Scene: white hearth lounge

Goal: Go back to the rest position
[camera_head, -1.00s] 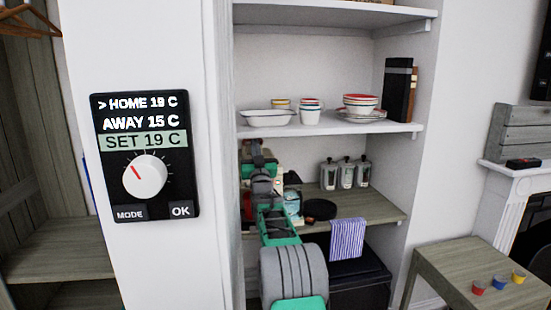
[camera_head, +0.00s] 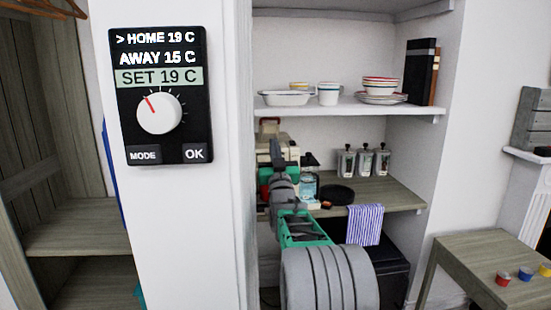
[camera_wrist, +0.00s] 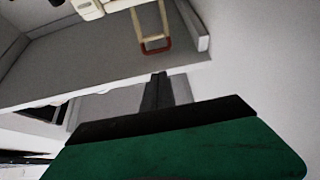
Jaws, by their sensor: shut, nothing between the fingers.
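My gripper (camera_head: 276,150) is at the end of my green and grey arm, which reaches toward the shelf alcove. In the head view its dark tip shows in front of the items on the wooden counter; whether it touches any of them cannot be told. In the wrist view its dark fingers (camera_wrist: 157,92) are together with nothing held, beyond a large green and black part of my own. A black thermostat (camera_head: 160,95) is on the white wall at the left, away from my gripper. It reads HOME 19 C, AWAY 15 C and SET 19 C.
The white shelf (camera_head: 345,107) above the counter (camera_head: 385,192) holds bowls and plates. Several jars (camera_head: 364,162), a dark round pan (camera_head: 336,194) and a striped cloth (camera_head: 364,224) are near my arm. A low table (camera_head: 470,262) with small cups stands right.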

